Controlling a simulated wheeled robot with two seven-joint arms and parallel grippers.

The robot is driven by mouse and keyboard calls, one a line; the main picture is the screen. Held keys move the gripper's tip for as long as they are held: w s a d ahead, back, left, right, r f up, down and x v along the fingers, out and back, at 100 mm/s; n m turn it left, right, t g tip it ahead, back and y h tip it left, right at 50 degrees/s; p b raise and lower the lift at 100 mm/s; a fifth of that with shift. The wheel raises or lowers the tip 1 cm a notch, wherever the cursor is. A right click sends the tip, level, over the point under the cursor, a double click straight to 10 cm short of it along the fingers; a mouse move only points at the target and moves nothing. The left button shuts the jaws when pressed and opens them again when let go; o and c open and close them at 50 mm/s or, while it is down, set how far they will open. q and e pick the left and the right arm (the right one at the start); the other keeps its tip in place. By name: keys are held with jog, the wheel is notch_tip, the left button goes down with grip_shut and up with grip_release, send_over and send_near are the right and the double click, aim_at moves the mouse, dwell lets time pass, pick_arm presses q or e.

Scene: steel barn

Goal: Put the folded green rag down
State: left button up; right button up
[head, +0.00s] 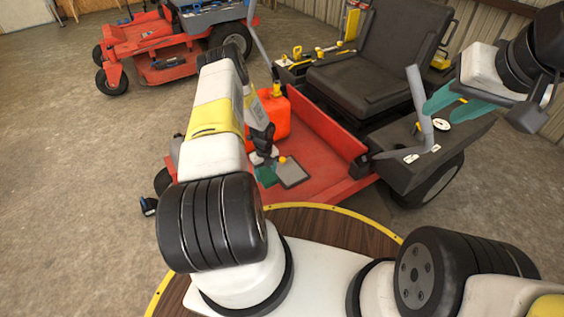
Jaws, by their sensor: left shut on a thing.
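The folded green rag (266,176) is small in the head view, just below my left gripper's tips, over the red footplate (318,179) of the near mower. My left gripper (264,158) points down and is shut on the rag. My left forearm and wrist hide part of it, and I cannot tell whether the rag touches the footplate. My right gripper (528,112) is at the upper right, over the mower's right console; its fingers are not clear.
A grey flat pad (294,174) and a small orange thing (282,160) are right beside the rag. A red fuel can (271,115) stands behind. The seat (366,75) is further back. A teal piece (448,97) shows by the right console. A second red mower (150,48) stands back left.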

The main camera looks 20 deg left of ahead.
aim_at(267, 192)
pick_arm(q)
notch_tip(267, 192, down, 10)
jog(key=shift+r, duration=0.25)
dwell(0.3)
jog(key=o, duration=1.6)
jog(key=shift+f, duration=0.1)
